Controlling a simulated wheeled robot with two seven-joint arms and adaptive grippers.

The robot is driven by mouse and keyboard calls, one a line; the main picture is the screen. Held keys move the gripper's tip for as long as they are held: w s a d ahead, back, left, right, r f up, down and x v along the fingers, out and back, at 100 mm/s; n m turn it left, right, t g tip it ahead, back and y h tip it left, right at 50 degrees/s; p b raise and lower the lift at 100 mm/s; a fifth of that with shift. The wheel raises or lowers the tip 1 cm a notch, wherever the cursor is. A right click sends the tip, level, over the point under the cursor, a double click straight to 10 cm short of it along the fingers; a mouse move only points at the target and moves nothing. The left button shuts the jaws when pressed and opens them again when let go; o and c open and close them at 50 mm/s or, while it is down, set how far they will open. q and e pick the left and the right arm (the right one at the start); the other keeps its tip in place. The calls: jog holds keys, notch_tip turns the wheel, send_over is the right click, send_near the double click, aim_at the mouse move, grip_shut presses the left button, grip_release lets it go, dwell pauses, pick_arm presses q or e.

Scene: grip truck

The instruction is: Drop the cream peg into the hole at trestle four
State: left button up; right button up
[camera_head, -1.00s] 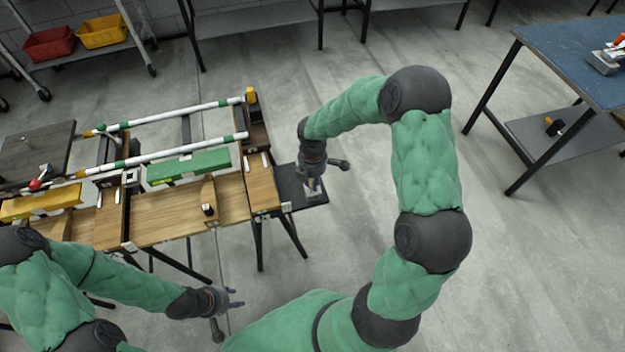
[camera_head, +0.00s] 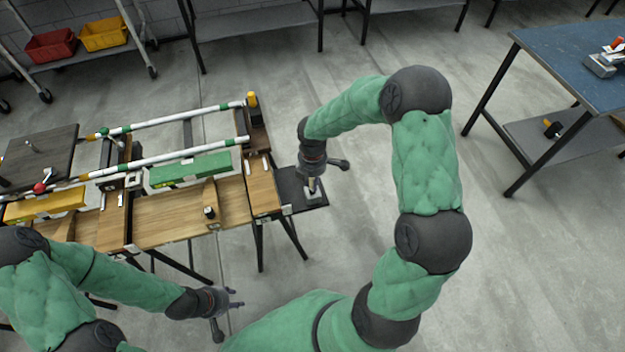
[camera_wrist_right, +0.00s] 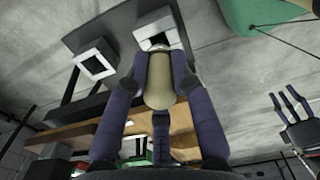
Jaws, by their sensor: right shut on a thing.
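My right gripper (camera_head: 312,182) is shut on the cream peg (camera_wrist_right: 159,84), at the right end of the trestle row. The peg's far end lies in front of a pale square block (camera_wrist_right: 157,27) with a dark hole in the right wrist view. I cannot tell whether the tip is in the hole or just above it. In the head view this block (camera_head: 315,194) sits on a dark shelf (camera_head: 291,186), right under the gripper. My left gripper (camera_head: 236,298) is open and empty, in front of the trestles; it also shows in the right wrist view (camera_wrist_right: 287,104).
A second pale holed block (camera_wrist_right: 97,58) stands beside the first. Wooden trestle tops (camera_head: 165,215) carry a green bar (camera_head: 190,169), a yellow bar (camera_head: 45,204) and striped poles (camera_head: 180,152). A blue-topped table (camera_head: 570,60) stands far right. The floor between is clear.

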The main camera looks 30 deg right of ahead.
jog(key=shift+r+p, duration=1.75)
jog(key=shift+r, duration=0.35)
jog(key=shift+r+p, duration=3.3)
jog(key=shift+r, duration=0.45)
jog(key=shift+a, duration=0.1)
